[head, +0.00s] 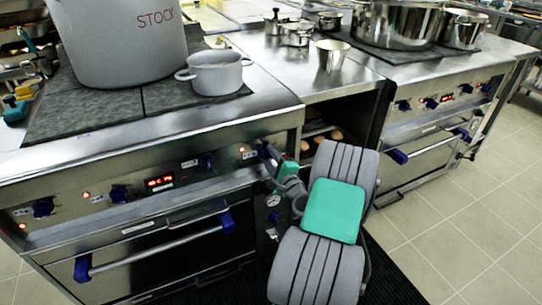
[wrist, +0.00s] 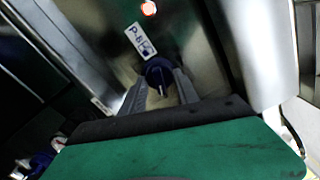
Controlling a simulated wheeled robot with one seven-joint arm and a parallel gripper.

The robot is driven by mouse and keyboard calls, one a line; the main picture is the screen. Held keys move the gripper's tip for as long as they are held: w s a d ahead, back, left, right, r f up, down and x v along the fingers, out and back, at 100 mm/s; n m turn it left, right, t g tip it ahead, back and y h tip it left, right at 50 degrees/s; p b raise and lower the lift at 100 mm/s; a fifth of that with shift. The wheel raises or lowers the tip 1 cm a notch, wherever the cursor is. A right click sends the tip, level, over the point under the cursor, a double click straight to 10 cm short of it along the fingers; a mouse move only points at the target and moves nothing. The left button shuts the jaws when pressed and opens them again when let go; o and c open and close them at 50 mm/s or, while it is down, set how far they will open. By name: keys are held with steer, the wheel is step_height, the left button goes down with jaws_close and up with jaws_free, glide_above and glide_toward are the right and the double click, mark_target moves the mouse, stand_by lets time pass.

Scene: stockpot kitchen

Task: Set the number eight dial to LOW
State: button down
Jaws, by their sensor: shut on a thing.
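A blue dial (wrist: 157,72) sits on the steel oven panel in the wrist view, between the two grey fingers of my gripper (wrist: 160,78). The gripper is shut on it. A pale pointer line on the dial points toward the bottom of the wrist picture. A white label (wrist: 138,41) beside it seems to start with "P-8"; the rest is too blurred to read. In the head view my gripper (head: 268,154) is at the right end of the left stove's front panel (head: 140,180), and it hides the dial there. No LOW mark is legible.
Other blue dials (head: 119,194) (head: 206,161) line the same panel, with a red display (head: 160,182). An oven handle (head: 160,248) juts out below. A large STOCK pot (head: 125,45) and a small pot (head: 215,75) stand above. Open tiled floor (head: 455,215) lies at right.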

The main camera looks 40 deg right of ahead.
stand_by(0.4)
steer(key=c, duration=0.9)
jaws_free()
steer(key=v, duration=0.8)
